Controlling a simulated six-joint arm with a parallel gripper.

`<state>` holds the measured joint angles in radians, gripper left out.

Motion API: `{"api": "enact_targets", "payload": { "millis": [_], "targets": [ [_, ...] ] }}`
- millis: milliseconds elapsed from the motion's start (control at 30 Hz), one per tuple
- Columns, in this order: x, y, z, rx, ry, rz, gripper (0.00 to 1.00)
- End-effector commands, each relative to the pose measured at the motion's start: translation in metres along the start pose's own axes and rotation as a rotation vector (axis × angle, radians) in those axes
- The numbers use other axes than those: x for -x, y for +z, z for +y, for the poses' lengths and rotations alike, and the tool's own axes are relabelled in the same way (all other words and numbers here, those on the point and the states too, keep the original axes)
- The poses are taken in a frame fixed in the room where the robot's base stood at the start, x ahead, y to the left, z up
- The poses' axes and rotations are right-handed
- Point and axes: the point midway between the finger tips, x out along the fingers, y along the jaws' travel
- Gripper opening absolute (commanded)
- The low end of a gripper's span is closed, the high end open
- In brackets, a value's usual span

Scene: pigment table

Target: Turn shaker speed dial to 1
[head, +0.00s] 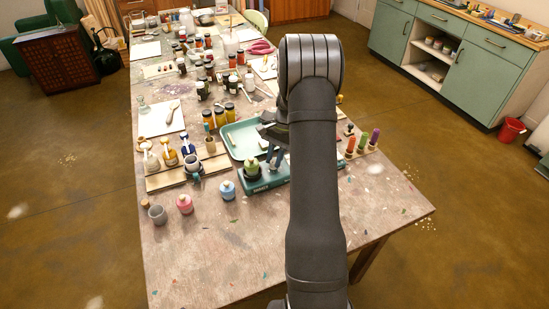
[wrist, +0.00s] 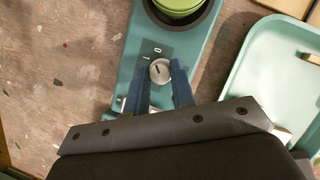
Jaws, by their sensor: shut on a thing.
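The shaker is a teal unit (head: 275,178) near the front of the table, and its top fills the middle of the wrist view (wrist: 137,22). Its speed dial (wrist: 160,70) is a small round silver knob with a dark pointer line, beside a dark scale plate (wrist: 157,51) with white marks. The line points roughly toward the plate; which mark it meets is hard to tell. My gripper (wrist: 160,80) has its blue fingers on both sides of the dial and is shut on it. In the head view my arm partly hides the gripper and shaker.
A green jar (wrist: 178,7) sits in the shaker's round holder. A pale teal tray (wrist: 250,75) lies close to its right.

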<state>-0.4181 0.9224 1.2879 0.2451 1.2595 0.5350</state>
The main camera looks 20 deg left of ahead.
Motion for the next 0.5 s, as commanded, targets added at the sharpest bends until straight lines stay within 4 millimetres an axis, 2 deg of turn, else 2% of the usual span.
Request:
{"api": "enact_targets", "payload": {
  "millis": [500],
  "targets": [
    [0.0006,-0.0001,-0.0028,0.359,0.148,0.002,0.0]
  ]
}}
